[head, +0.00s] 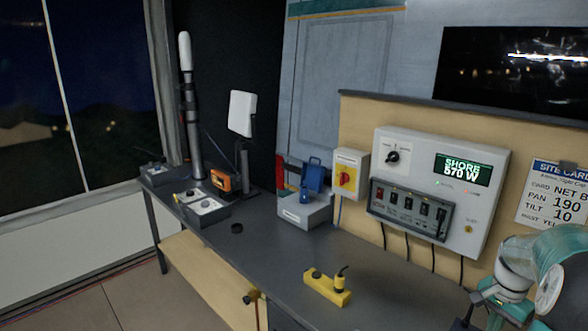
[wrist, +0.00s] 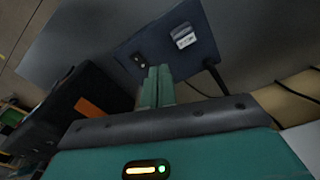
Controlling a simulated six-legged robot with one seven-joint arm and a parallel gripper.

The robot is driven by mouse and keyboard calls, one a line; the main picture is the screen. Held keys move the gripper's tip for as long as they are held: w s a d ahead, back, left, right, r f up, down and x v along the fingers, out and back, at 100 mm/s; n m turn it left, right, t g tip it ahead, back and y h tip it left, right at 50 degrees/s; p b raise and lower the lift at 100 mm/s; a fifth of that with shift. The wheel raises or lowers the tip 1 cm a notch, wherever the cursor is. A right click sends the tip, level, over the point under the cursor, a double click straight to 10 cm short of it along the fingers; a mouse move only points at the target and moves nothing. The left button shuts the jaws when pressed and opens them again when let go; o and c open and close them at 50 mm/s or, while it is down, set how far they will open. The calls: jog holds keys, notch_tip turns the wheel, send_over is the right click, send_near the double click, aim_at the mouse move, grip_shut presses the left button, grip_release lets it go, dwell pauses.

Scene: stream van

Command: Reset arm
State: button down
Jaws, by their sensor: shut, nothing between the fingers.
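My gripper (wrist: 158,72) shows in the wrist view as two narrow teal fingers, pressed together with nothing between them. Beyond the fingertips is a dark blue box-like thing (wrist: 205,62) with a small white label. I cannot tell whether the fingers touch it. In the head view, my teal and white arm is folded at the lower right corner, over the right end of the bench (head: 265,265). The fingertips are not clear there.
A yellow block (head: 325,290) with a dark knob sits on the bench near the arm. A grey box (head: 303,212) with a blue part stands further back. A panel reading "SHORE 570 W" (head: 440,185) hangs on the wall.

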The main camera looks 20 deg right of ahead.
jog(key=w+a+r+n+t+h, duration=0.1)
jog(key=w+a+r+n, duration=0.15)
jog(key=a, duration=0.55)
jog(key=w+a+r+n, duration=0.2)
jog(key=a+r+n, duration=0.15)
jog(key=a, duration=0.45)
jog(key=w+a+r+n+t+h, duration=0.1)
jog(key=w+a+r+n, duration=0.2)
jog(key=a, duration=0.5)
jog(key=s+a+r+n+t+y, duration=0.1)
jog(key=s+a+n, duration=0.2)
jog(key=a, duration=0.7)
jog(key=s+a+r+n+t+y, duration=0.1)
jog(key=s+a+n, duration=0.3)
jog(key=a, duration=0.6)
jog(key=shift+s+a+r+n+t+y, duration=0.15)
jog(key=shift+s+r+n+t+y, duration=0.15)
jog(key=shift+s+r+t, duration=0.4)
jog(key=shift+w+d+r, duration=0.1)
jog(key=shift+d, duration=0.1)
